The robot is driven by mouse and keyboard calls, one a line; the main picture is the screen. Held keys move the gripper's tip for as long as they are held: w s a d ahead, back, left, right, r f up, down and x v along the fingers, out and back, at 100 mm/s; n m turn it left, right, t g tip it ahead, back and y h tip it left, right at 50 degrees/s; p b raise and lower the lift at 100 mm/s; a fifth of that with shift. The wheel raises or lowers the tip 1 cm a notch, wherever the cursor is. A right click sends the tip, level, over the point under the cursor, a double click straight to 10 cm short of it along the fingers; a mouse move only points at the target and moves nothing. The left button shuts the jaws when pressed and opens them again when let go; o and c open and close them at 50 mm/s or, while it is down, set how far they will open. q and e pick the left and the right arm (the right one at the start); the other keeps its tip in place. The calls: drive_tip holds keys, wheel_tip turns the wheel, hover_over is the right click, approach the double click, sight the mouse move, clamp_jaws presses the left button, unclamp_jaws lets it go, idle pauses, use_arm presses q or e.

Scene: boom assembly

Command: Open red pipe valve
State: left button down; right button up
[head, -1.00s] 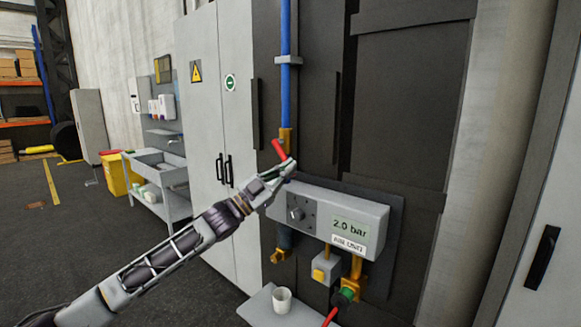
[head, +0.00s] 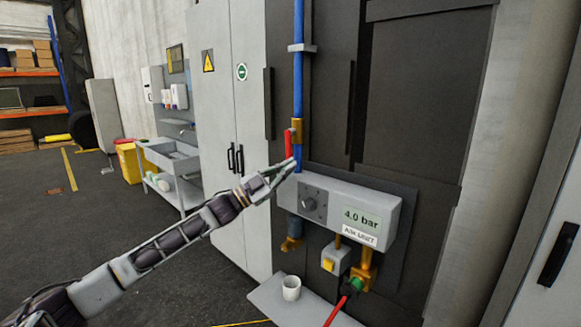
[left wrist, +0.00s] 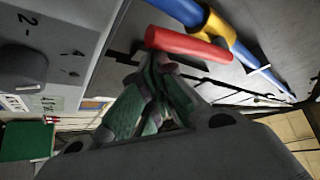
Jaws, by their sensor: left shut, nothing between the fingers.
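The red valve handle (head: 288,143) sits on a brass valve body (head: 297,128) on the blue vertical pipe (head: 298,75). The handle stands upright, about in line with the pipe. In the left wrist view the red handle (left wrist: 185,45) lies just beyond my fingertips, beside the blue pipe (left wrist: 180,9). My left gripper (head: 291,163) is shut and empty, at the lower end of the handle; its fingers (left wrist: 158,65) are together, and I cannot tell whether they touch the handle. My right gripper is not in view.
The grey air unit (head: 345,210) under the valve reads 4.0 bar and has a dark knob (head: 308,203). A white cup (head: 291,288) stands on a shelf (head: 268,297) below. A red hose (head: 335,312) hangs there. A grey cabinet (head: 225,110) stands left.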

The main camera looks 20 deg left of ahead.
use_arm(q)
drive_tip(key=shift+w+a+f, duration=0.25)
drive_tip(key=shift+a, duration=0.4)
idle(0.4)
